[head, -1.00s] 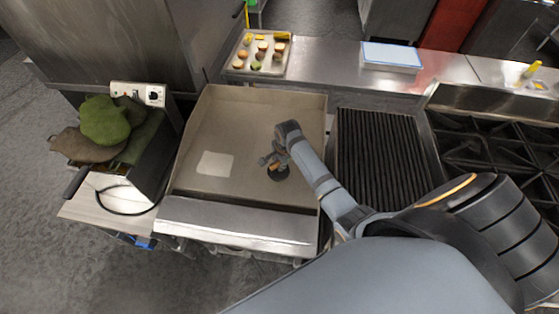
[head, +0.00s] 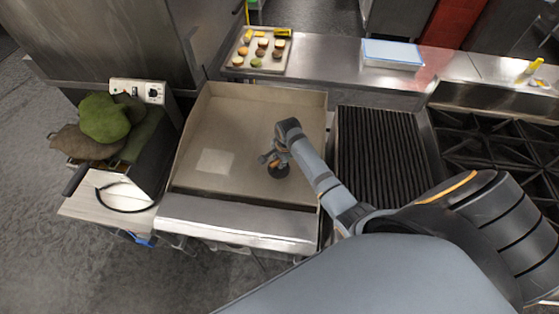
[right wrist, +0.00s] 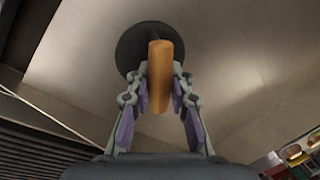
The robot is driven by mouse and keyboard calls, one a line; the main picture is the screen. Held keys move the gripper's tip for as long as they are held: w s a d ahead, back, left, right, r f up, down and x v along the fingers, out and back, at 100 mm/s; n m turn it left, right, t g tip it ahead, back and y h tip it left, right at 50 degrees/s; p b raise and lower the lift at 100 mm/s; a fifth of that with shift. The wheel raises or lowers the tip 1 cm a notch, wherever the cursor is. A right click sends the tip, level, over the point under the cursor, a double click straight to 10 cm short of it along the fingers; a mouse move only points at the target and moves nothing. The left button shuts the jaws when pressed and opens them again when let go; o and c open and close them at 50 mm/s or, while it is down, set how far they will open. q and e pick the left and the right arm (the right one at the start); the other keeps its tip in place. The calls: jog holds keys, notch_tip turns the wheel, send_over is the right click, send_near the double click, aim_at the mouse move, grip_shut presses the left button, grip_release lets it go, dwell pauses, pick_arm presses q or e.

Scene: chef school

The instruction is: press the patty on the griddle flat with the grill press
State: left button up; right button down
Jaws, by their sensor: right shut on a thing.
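My right gripper (head: 275,157) is over the griddle (head: 240,121) in the head view. In the right wrist view the right gripper (right wrist: 160,98) is shut on the wooden handle of the grill press (right wrist: 161,72). The dark round plate of the press (head: 279,172) is low over the right half of the griddle. I cannot tell whether it touches the surface. No patty shows on the griddle; anything under the press is hidden. My left gripper is not in view.
A ribbed grill (head: 376,160) is right of the griddle, with burners (head: 495,150) beyond. A tray (head: 241,69) of several food items stands behind. A fryer (head: 152,160) with green cloth-like items (head: 103,118) is at left. The griddle's left half is clear, with a pale square patch.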

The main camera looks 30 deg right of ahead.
jog(key=shift+f, duration=0.45)
dwell(0.4)
jog(key=shift+s+a+f+b, duration=0.1)
jog(key=shift+s+f+b, duration=0.15)
jog(key=shift+s+b, duration=0.05)
dwell(2.3)
dwell(0.8)
jog(key=shift+w+r+p, duration=0.2)
jog(key=shift+r, duration=0.45)
jog(key=shift+w+r+p, duration=0.15)
jog(key=shift+r+p, duration=0.05)
jog(key=shift+r, duration=3.9)
